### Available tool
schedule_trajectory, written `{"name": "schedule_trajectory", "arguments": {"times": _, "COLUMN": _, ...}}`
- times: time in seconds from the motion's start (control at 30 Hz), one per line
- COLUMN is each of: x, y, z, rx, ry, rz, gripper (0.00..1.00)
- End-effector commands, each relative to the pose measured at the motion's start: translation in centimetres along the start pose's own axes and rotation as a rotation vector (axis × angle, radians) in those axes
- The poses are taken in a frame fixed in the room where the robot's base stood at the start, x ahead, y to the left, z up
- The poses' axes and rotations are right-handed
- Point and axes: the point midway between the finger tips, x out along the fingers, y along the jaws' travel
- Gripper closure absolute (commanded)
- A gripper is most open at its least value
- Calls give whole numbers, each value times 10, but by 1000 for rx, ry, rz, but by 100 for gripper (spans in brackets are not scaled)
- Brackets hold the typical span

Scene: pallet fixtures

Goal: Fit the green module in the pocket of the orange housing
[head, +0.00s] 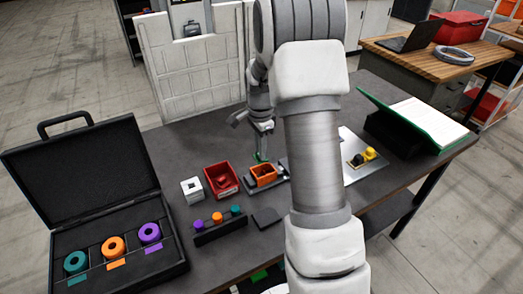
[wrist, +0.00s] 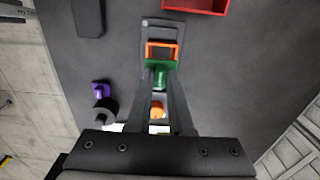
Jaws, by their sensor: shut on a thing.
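The orange housing (head: 263,172) sits on a grey fixture plate (head: 283,178) on the dark table. In the wrist view the housing (wrist: 161,45) shows as an open rectangular frame near the top. My gripper (head: 262,150) is shut on the green module (wrist: 158,68). In the wrist view the module is between the fingertips of my gripper (wrist: 160,80), overlapping the near edge of the housing. In the head view the module (head: 261,157) appears just behind and above the housing. I cannot tell whether they touch. My fingers hide part of the module.
A red bin (head: 221,180) and a white block (head: 192,189) stand left of the housing. A dark rack (head: 220,226) with coloured pegs is in front. An open black case (head: 120,262) with coloured rings lies at left. A green binder (head: 430,122) lies at right.

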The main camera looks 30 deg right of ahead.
Motion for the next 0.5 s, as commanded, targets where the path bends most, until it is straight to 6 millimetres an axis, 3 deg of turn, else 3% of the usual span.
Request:
{"name": "schedule_trajectory", "arguments": {"times": 0.27, "x": 8, "y": -2, "z": -1, "rx": 0, "ry": 0, "rz": 0, "gripper": 100}}
{"name": "schedule_trajectory", "arguments": {"times": 0.5, "x": 27, "y": -2, "z": -1, "rx": 1, "ry": 0, "rz": 0, "gripper": 100}}
